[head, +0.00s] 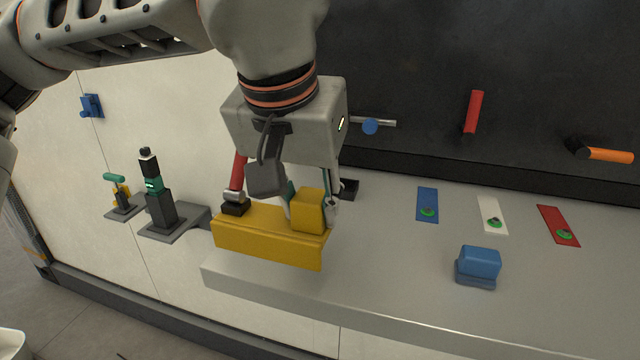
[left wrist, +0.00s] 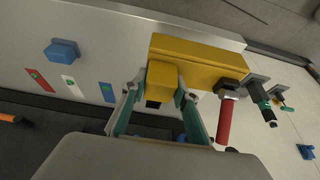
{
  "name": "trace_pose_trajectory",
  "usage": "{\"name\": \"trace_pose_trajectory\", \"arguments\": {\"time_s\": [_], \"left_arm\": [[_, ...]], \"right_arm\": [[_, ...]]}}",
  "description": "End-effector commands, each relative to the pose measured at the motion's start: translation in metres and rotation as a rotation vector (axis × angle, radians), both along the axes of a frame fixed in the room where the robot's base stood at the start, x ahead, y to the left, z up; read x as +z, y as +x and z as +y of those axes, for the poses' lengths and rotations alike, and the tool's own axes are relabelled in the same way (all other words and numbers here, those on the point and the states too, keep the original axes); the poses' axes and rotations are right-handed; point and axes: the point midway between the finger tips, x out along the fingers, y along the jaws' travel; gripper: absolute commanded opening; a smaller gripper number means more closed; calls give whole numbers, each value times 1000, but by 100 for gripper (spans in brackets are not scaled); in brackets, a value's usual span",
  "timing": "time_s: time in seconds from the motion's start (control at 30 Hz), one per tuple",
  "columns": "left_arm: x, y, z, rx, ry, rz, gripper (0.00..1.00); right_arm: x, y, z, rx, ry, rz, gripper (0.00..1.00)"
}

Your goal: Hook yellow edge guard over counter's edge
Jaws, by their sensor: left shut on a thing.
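The yellow edge guard (head: 265,247) is a long angled piece with a block-shaped grip on top. My left gripper (head: 310,210) is shut on that block, with one finger on each side. My right gripper is not in view.
A red-handled tool (head: 238,172) stands right behind the guard. A black-and-green device (head: 160,195) stands left of the counter. A blue block (head: 478,264) and blue, white and red strips (head: 492,217) lie to the right. The front middle of the counter is clear.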

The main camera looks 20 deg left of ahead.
Motion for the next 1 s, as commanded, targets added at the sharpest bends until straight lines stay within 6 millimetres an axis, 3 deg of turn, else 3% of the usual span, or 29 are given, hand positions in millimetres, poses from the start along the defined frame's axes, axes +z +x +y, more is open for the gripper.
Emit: {"name": "trace_pose_trajectory", "arguments": {"time_s": [0.4, 0.73, 1.0], "left_arm": [[1, 0, 0, 0, 0, -3, 0], [-8, -1, 0, 1, 7, -2, 0], [-29, -1, 0, 0, 6, -2, 0]], "right_arm": [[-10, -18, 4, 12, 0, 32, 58], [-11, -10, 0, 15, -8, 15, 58], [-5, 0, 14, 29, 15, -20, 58]]}}
